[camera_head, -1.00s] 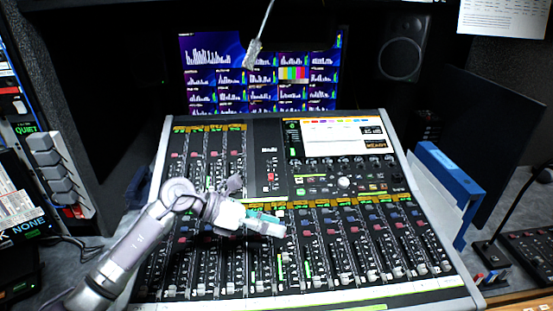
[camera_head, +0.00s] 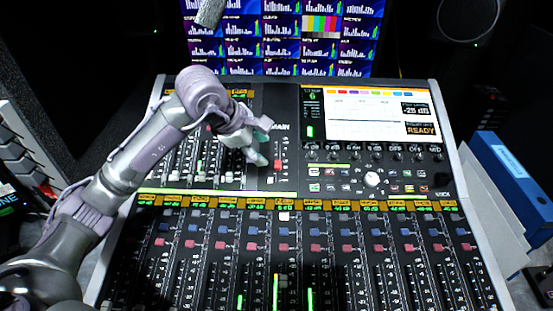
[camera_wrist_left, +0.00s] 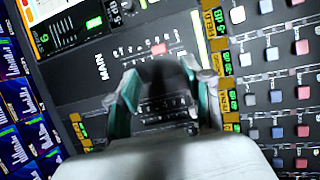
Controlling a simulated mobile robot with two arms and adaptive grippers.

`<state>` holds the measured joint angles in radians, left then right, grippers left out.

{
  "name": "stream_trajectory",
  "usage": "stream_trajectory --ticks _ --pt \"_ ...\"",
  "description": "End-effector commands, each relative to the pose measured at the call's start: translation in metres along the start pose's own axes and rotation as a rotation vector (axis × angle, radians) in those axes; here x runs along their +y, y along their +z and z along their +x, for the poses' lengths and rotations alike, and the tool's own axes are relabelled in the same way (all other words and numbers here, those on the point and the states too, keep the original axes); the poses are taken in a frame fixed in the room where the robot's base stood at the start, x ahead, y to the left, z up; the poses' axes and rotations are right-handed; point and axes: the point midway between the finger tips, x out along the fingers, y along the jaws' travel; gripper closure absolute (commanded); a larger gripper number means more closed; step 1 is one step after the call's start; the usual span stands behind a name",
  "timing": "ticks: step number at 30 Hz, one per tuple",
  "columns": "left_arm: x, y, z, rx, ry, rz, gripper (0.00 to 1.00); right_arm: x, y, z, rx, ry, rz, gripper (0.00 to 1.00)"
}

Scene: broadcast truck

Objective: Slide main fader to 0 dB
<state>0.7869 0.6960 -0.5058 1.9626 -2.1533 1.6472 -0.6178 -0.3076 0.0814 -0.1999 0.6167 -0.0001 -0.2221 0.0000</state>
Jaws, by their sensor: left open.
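The mixing console's MAIN strip (camera_head: 282,148) lies just left of the console screen, with a small red cap (camera_head: 278,164) on it. In the left wrist view, the MAIN lettering (camera_wrist_left: 95,70) and the red cap (camera_wrist_left: 158,48) show beside a printed scale. My left gripper (camera_head: 262,142) is over the left edge of this strip, teal fingers apart and empty.
The console screen (camera_head: 368,116) has a READY box and a level readout that looks like -25 dB. Rows of channel faders (camera_head: 300,270) fill the front. A blue binder (camera_head: 512,165) stands at the right.

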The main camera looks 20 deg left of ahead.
Motion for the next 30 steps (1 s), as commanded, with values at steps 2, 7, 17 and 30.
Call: stream_trajectory --ticks 2,7,17,30 --pt "-0.001 0.001 0.018 -0.002 -0.007 -0.002 0.5 0.0 0.0 -0.004 0.0 0.0 0.0 0.5" --pt "-0.001 0.001 0.054 -0.002 -0.006 -0.004 0.5 0.001 -0.004 -0.007 0.006 0.001 -0.001 0.5" --pt "-0.001 0.0 0.09 -0.001 -0.002 -0.002 0.5 0.001 -0.01 -0.01 0.015 0.001 -0.001 0.5" --pt "-0.001 0.0 0.092 -0.001 -0.001 0.0 0.72 0.001 -0.01 -0.01 0.014 0.001 0.0 0.5"
